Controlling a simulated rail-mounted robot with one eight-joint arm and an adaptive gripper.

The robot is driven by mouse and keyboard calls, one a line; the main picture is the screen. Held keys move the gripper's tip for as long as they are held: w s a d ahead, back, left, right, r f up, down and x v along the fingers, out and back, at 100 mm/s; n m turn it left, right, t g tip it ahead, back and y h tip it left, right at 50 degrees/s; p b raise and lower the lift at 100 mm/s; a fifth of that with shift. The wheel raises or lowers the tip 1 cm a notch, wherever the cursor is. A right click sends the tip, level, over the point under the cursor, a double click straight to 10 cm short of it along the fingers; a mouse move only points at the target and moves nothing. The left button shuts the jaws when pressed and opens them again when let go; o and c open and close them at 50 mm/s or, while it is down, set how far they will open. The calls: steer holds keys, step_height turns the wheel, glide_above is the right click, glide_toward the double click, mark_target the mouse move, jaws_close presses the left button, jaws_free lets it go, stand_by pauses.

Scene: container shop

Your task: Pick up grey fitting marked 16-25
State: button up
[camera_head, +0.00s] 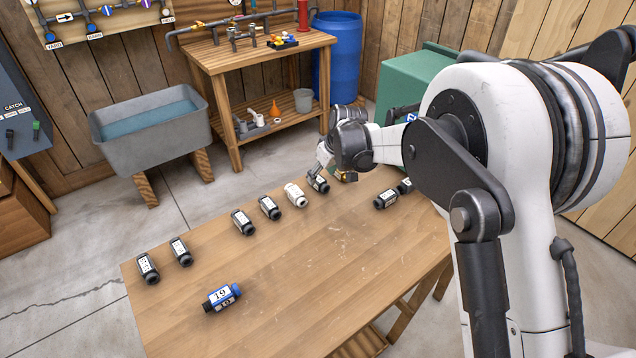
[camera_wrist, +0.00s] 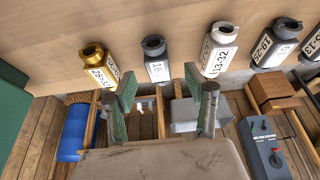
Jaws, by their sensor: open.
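The grey fitting (camera_wrist: 155,48) has a white label on which I read only "16"; the rest is hidden or unclear. It sits on the wooden table near the edge, between a gold fitting (camera_wrist: 93,55) and a white fitting (camera_wrist: 223,34). In the head view the grey fitting (camera_head: 318,181) shows just below my gripper (camera_head: 325,158). In the wrist view my gripper (camera_wrist: 161,78) is open, with its two green-grey fingers apart and nothing between them. The grey fitting lies just beyond the tips, in line with the gap. I cannot tell the exact distance.
Several fittings stand in a row along the table (camera_head: 330,240), including dark ones (camera_head: 243,222) left of the white one. A blue fitting marked 19 (camera_head: 221,296) lies at the front. A sink (camera_head: 155,128) and workbench (camera_head: 262,60) stand behind. Mid-table is clear.

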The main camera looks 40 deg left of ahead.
mark_target(319, 179)
steer(key=shift+x, duration=2.35)
steer(key=shift+w+a, duration=0.1)
steer(key=shift+w, duration=0.1)
jaws_close()
steer(key=shift+r, duration=0.15)
